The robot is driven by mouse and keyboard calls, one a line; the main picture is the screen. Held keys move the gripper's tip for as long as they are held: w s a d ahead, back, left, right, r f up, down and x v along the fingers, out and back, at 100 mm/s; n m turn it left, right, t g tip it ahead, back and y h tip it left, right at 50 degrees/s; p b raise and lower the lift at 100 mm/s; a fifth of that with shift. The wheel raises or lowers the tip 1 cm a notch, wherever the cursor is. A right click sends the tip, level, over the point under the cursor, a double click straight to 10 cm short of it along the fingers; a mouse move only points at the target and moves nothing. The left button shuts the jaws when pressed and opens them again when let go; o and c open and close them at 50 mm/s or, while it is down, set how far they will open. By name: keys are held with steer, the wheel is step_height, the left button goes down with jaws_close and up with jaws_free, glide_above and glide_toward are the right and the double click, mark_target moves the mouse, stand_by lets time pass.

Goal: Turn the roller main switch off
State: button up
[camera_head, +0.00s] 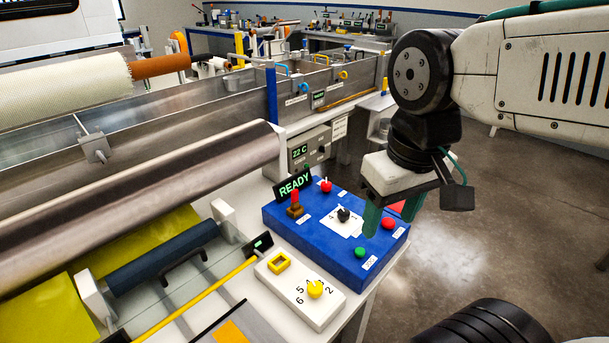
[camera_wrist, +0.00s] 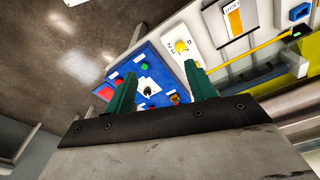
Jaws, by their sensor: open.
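A blue control box (camera_head: 330,258) stands on the white bench, with a lit READY sign (camera_head: 294,185). On it are a red-handled lever on a brown base (camera_head: 295,209), a black knob on a white plate (camera_head: 343,214), a red knob (camera_head: 326,186), a red button (camera_head: 388,223) and a green button (camera_head: 360,252). The labels are too small to read, so I cannot tell which is the roller main switch. My gripper (camera_head: 390,222) is open and empty above the box's right side. In the wrist view, the black knob (camera_wrist: 149,91) shows between the green fingers.
A white box with a yellow dial (camera_head: 315,289) stands in front of the blue box. A large metal roller (camera_head: 150,175) and a yellow rod (camera_head: 195,300) lie to the left. A 22 C display (camera_head: 300,152) is behind. Open floor (camera_head: 490,240) is at right.

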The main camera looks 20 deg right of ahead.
steer(key=w+d+r+n, duration=0.2)
steer(key=w, duration=1.2)
steer(key=n+g, duration=0.1)
steer(key=n, duration=0.4)
glide_above(326, 183)
steer(key=f, duration=1.9)
steer(key=shift+s+f, duration=0.3)
steer(key=shift+f, duration=0.05)
steer(key=f, duration=0.8)
steer(key=shift+w+f, duration=0.2)
steer(key=shift+f, duration=0.05)
steer(key=c, duration=1)
